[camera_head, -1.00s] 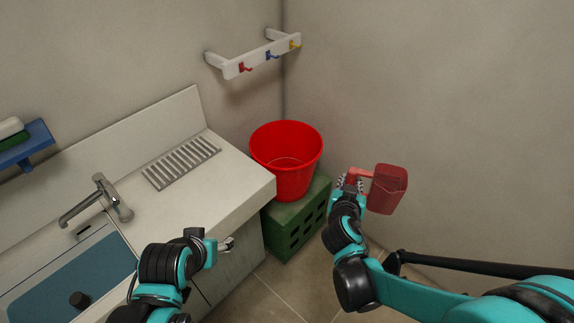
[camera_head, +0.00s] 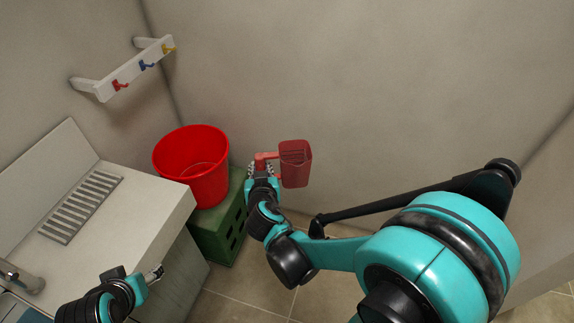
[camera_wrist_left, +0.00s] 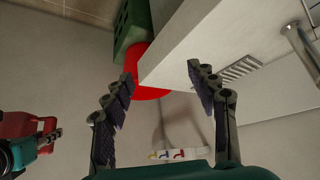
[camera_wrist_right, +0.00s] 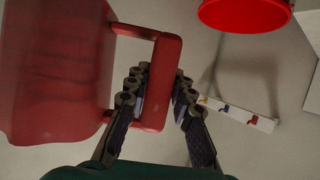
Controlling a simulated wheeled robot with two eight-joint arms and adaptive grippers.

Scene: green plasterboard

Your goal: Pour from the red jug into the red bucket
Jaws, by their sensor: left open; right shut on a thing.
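The red jug (camera_head: 296,165) is upright in the head view, to the right of the red bucket (camera_head: 196,162). My right gripper (camera_head: 264,168) is shut on the jug's handle, seen close in the right wrist view (camera_wrist_right: 158,85); the jug's body (camera_wrist_right: 55,70) fills that view's left side. The bucket stands upright on a green crate (camera_head: 222,232), apart from the jug. Its rim also shows in the right wrist view (camera_wrist_right: 245,14). My left gripper (camera_wrist_left: 160,85) is open and empty, near the counter in the head view (camera_head: 152,274). The jug's contents cannot be made out.
A pale counter (camera_head: 130,208) with a ribbed drainer (camera_head: 80,208) and a tap (camera_head: 22,280) lies left of the crate. A white hook rack (camera_head: 125,75) hangs on the wall above the bucket. Tiled floor (camera_head: 250,290) is open right of the crate.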

